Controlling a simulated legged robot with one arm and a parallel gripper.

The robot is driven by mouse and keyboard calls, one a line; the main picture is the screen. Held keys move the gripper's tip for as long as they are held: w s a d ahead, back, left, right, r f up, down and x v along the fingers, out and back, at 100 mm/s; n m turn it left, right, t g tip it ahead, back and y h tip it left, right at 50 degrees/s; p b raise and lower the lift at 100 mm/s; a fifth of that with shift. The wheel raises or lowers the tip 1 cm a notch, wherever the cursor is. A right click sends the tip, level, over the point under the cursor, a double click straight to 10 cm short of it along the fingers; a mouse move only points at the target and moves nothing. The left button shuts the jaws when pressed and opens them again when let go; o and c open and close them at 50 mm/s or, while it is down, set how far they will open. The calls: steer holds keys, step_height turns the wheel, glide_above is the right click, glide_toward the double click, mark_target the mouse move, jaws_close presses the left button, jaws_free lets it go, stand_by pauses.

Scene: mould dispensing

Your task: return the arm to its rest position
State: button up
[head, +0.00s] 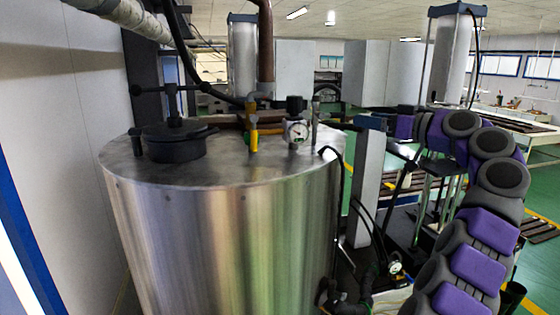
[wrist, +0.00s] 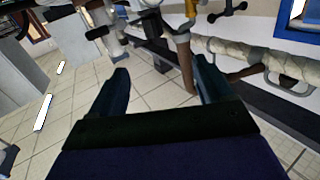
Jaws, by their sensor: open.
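My arm, purple and grey, rises at the right of the head view and bends left at the top, beside the steel tank (head: 225,225). My gripper (wrist: 160,66) shows in the wrist view with its two dark fingers spread wide. No object is held between them. A brown pipe (wrist: 185,65) appears behind the right finger, apart from the gripper as far as I can tell. In the head view the fingers are hard to make out near the dark fittings right of the tank.
The tank carries a black lid clamp (head: 174,140), a yellow-handled valve (head: 252,125) and a pressure gauge (head: 297,130). A metal post (head: 368,185) with hoses stands between the tank and my arm. A wrapped pipe (head: 120,15) runs overhead. A workbench (head: 500,125) stands back right.

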steer(key=s+a+f+m+g+h+b, duration=0.15)
steer(key=s+a+f+g+b, duration=0.3)
steer(key=s+a+f, duration=0.5)
steer(key=s+a+f+m+g+h+b, duration=0.1)
steer(key=s+a+f+m+g+b, duration=0.4)
steer(key=a+f, duration=0.7)
steer(key=s+d+f+g+h+b, duration=0.2)
steer(key=s+d+f+h+b, duration=0.15)
steer(key=s+f, duration=1)
steer(key=s+d+f+g+h+b, duration=0.1)
steer(key=s+d+f+h+b, duration=0.2)
steer(key=s+f, duration=1)
steer(key=s+d+f+m+g+h+b, duration=0.1)
steer(key=s+d+f+b, duration=0.1)
steer(key=s+f, duration=0.3)
steer(key=s+d+f+g+h+b, duration=0.1)
steer(key=s+d+f+h, duration=0.1)
steer(key=s+d+f, duration=0.2)
steer(key=shift+s+d+f+m+h+b, duration=0.3)
steer(key=shift+s+d+f+m+b, duration=0.1)
steer(key=shift+s+f, duration=0.7)
